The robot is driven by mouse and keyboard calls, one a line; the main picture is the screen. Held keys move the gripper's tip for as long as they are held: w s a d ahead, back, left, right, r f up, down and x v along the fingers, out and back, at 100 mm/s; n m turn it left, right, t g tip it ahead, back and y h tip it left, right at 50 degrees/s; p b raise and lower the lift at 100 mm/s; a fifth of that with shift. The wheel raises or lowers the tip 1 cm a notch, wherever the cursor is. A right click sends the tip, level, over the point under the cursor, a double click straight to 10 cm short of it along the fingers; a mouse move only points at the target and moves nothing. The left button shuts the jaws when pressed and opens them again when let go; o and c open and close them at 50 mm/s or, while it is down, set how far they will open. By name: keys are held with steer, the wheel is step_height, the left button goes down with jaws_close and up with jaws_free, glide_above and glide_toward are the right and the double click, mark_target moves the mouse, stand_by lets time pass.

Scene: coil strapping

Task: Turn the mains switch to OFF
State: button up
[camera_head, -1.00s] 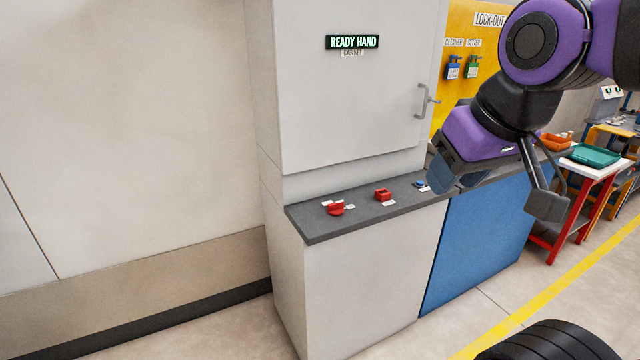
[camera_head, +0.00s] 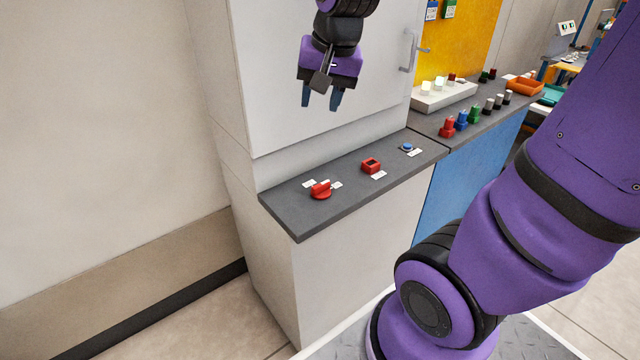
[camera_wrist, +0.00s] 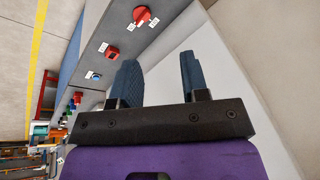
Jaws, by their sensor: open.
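A red rotary switch (camera_head: 320,190) with a raised handle sits near the left end of the dark grey ledge (camera_head: 345,192). Small white labels lie on both sides of it, too small to read. I take it to be the mains switch. It also shows at the top of the wrist view (camera_wrist: 141,14). My gripper (camera_head: 321,103) hangs above and behind the ledge, in front of the cabinet face, fingers down. It is open and empty, well clear of the switch. The two fingers also show apart in the wrist view (camera_wrist: 160,85).
A red square part (camera_head: 370,166) and a blue button (camera_head: 407,147) sit further right on the ledge. The cabinet (camera_head: 290,100) rises behind.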

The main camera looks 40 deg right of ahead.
steer(key=w+d+f+m+g, duration=0.2)
steer(key=w+d+f+m, duration=0.35)
steer(key=w+f, duration=0.45)
steer(key=m+g, duration=0.1)
steer(key=m, duration=0.4)
glide_toward(321, 184)
steer(key=shift+h, duration=0.3)
steer(key=f, duration=0.9)
steer(key=shift+w+a+f, duration=0.1)
steer(key=shift+a+f, duration=0.15)
steer(key=shift+f, duration=0.15)
jaws_close()
